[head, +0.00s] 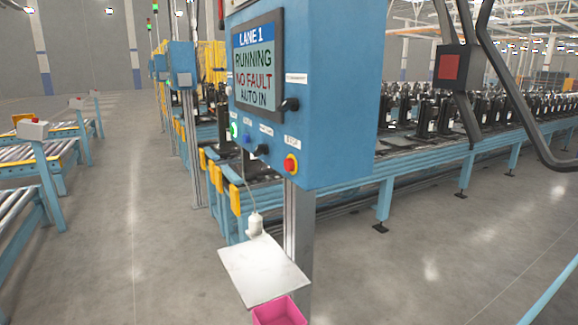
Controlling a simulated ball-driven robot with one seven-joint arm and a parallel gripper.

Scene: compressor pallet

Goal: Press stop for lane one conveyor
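A blue control box (335,90) on a metal post stands in the upper middle of the head view. Its screen (259,62) reads "LANE 1", "RUNNING", "NO FAULT", "AUTO IN". The stop button (290,164) is red on a yellow ring, at the lower right of the box's front, under a label that appears to read "STOP". A green button (233,130), a blue button (247,139) and a black knob (262,150) sit to its left. A black switch (290,104) is above it. I see no gripper fingers, and nothing covers the stop button.
A white shelf (262,272) and a pink bin (279,312) are low by the post. A conveyor (450,158) carrying several black compressors runs behind. Dark bent tubing and a box with a red square (450,67) hang at right. Roller conveyors (40,150) stand left; grey floor is clear between.

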